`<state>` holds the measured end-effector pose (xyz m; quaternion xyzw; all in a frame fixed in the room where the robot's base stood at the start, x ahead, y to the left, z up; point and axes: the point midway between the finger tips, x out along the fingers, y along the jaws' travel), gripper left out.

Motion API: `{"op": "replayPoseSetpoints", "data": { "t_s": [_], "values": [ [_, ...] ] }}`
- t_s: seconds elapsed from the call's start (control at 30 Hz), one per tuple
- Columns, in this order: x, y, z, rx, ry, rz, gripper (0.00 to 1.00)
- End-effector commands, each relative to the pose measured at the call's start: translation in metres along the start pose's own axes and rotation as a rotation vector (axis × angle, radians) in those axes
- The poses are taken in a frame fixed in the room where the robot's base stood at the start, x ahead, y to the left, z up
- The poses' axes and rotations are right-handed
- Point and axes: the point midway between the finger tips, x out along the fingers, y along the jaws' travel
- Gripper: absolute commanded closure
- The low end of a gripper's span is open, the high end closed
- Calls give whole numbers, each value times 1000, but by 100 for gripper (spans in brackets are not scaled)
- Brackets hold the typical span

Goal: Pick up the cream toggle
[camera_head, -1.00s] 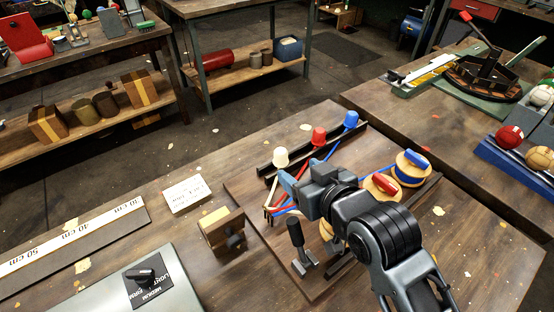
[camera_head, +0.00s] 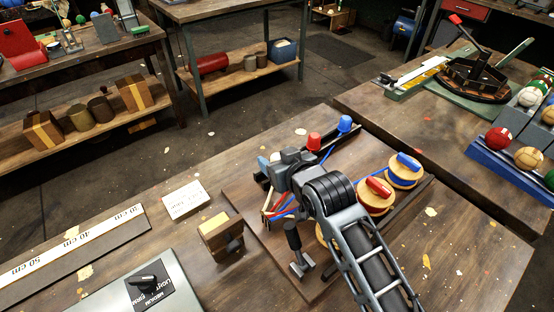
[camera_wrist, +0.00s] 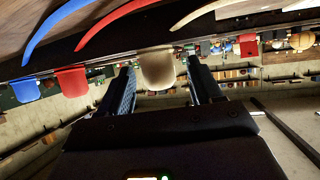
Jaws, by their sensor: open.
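The cream toggle (camera_wrist: 158,69) shows in the wrist view between my two fingers, with a gap visible on each side. My gripper (camera_wrist: 161,76) is open around it and has not closed on it. In the head view my gripper (camera_head: 264,172) is at the far left end of the toggle row and mostly hides the cream toggle. The red toggle (camera_head: 314,141) and the blue toggle (camera_head: 345,123) stand to its right there. In the wrist view, the red toggle (camera_wrist: 72,80) and the blue one (camera_wrist: 26,88) are to the left.
Coloured strands run from the row across the wooden board. Two round wooden spools, one with a red handle (camera_head: 379,187) and one with a blue handle (camera_head: 409,160), stand right of my arm. A small wooden block (camera_head: 221,232) and a white card (camera_head: 184,199) lie to the left.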

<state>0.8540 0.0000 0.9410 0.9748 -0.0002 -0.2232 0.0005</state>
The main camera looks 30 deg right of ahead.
Motion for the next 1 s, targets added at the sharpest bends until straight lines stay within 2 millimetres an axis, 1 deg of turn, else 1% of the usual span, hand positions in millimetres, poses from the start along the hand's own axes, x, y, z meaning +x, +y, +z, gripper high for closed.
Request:
{"op": "replayPoseSetpoints", "data": {
  "t_s": [0.1, 0.2, 0.47, 1.0],
  "values": [
    [15, 1, -2, 0, 0, 0, 36],
    [23, 0, -1, 0, 0, 0, 36],
    [25, 0, 0, 1, 0, -1, 36],
    [25, 0, 0, 1, 0, -1, 86]
  ]
}}
